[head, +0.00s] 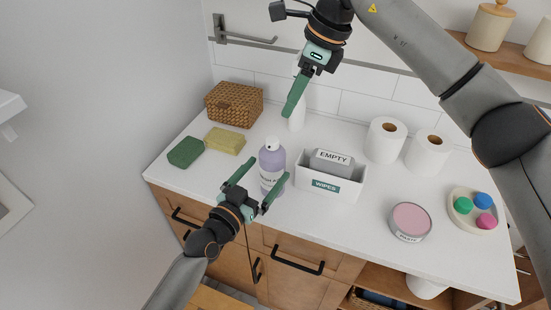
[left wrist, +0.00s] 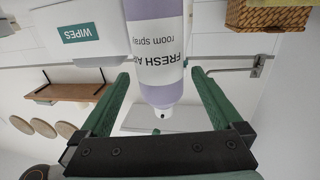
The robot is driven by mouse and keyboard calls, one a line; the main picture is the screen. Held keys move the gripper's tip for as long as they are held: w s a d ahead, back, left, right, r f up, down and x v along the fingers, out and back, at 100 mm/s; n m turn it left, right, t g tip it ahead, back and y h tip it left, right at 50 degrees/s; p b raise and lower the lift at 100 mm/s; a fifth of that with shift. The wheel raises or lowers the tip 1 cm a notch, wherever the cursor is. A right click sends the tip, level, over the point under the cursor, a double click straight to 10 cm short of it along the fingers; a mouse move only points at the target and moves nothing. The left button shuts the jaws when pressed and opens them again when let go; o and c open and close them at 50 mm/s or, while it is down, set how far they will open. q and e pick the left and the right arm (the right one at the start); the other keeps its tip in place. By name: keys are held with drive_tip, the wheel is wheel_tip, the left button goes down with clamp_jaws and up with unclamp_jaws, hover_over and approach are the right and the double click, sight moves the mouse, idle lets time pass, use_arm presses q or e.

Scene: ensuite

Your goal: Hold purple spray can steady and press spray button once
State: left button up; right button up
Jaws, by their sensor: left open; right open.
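The purple spray can (head: 271,160) stands upright on the white counter (head: 340,222), with a white spray top and a white label. My left gripper (head: 261,176) is open at the can's near side, its green fingers to either side of the can. In the left wrist view the can (left wrist: 156,40) shows upside down between the two spread fingers (left wrist: 158,95), its label reading "room spray". A gap shows on both sides, and I cannot tell if either finger touches it. My right gripper (head: 292,98) is open and empty, above and behind the can.
A wipes box (head: 325,186) stands close to the right of the can. A green sponge (head: 185,152), a yellow sponge (head: 225,140) and a wicker basket (head: 234,104) lie left. Paper rolls (head: 385,140), a pink-topped tin (head: 410,221) and a tray (head: 462,217) are right.

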sight(278, 157)
use_arm(q)
drive_tip(key=x, duration=0.6)
drive_tip(key=shift+w+d, duration=0.1)
drive_tip(key=shift+w, duration=0.1)
drive_tip(key=shift+c, duration=0.2)
drive_tip(key=c, duration=1.4)
use_arm(e)
drive_tip(key=shift+c, duration=0.2)
use_arm(q)
drive_tip(key=shift+f, duration=0.1)
drive_tip(key=shift+c, duration=0.2)
use_arm(e)
clamp_jaws()
